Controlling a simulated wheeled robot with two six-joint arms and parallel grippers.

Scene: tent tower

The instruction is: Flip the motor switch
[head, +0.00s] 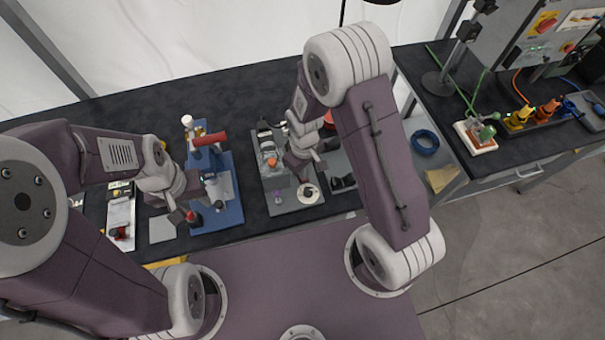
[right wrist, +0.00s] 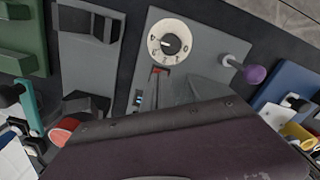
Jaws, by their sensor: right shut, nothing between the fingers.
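A grey panel (head: 291,204) lies on the black bench in the head view. It carries a round white-faced dial with a black knob (head: 308,193) near its front right corner and a small purple-tipped lever (head: 277,197). In the right wrist view the dial (right wrist: 169,44) is at upper middle, the purple knob (right wrist: 254,74) is to its right, and a small red-topped part (right wrist: 160,71) is just below the dial. I cannot tell which is the motor switch. My right gripper (head: 303,178) is shut and empty over the panel, close to the dial. My left gripper (head: 186,214) is by the blue fixture, its jaws unclear.
A blue fixture with a red cylinder (head: 209,139) stands left of the panel. A blue ring (head: 425,142) lies to the right. Yellow and orange parts (head: 518,118) sit on the far right bench.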

